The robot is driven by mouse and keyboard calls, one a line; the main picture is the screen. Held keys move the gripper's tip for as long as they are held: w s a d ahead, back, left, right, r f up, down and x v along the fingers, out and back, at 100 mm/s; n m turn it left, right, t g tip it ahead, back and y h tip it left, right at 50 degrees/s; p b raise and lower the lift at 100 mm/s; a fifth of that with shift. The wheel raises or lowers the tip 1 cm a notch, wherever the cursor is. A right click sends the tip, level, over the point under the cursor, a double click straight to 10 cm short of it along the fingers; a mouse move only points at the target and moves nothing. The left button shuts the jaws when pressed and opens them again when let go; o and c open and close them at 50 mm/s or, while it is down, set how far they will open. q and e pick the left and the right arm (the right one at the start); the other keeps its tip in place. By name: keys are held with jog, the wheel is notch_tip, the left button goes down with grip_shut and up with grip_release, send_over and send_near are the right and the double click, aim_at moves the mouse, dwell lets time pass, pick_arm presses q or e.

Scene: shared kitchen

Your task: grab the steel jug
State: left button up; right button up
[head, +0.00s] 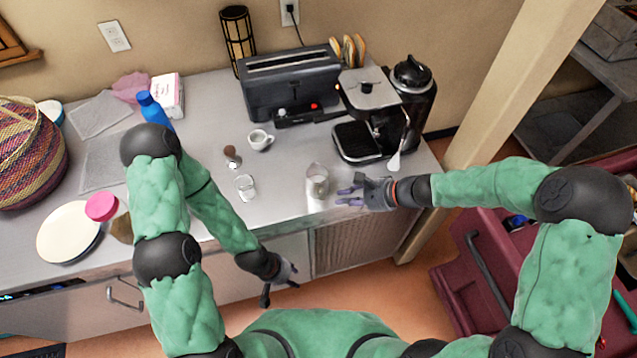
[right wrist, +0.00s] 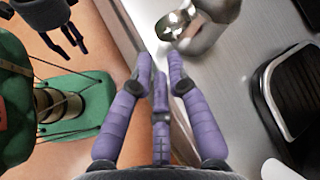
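The steel jug (head: 317,181) stands upright near the front edge of the counter, left of the coffee machine. My right gripper (head: 347,195) is just right of the jug, its purple fingers apart, empty and pointing left. In the right wrist view, the jug (right wrist: 207,28) is partly cut off at the top, ahead and right of the fingertips (right wrist: 160,58), with a gap between. My left gripper (head: 281,287) is open and empty, hanging low in front of the counter; it also shows in the right wrist view (right wrist: 68,42).
The coffee machine (head: 366,90) stands behind and right of the jug. A clear glass (head: 245,187), a white cup (head: 260,140) and a small tamper-like item (head: 231,154) are to its left. A red tool cabinet (head: 470,265) is at right. The counter front around the jug is clear.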

aim_at(324, 199)
jog(key=shift+b+x, duration=0.7)
jog(key=shift+x, duration=3.25)
jog(key=shift+s+f, duration=0.1)
jog(key=shift+c, duration=0.3)
grip_shut()
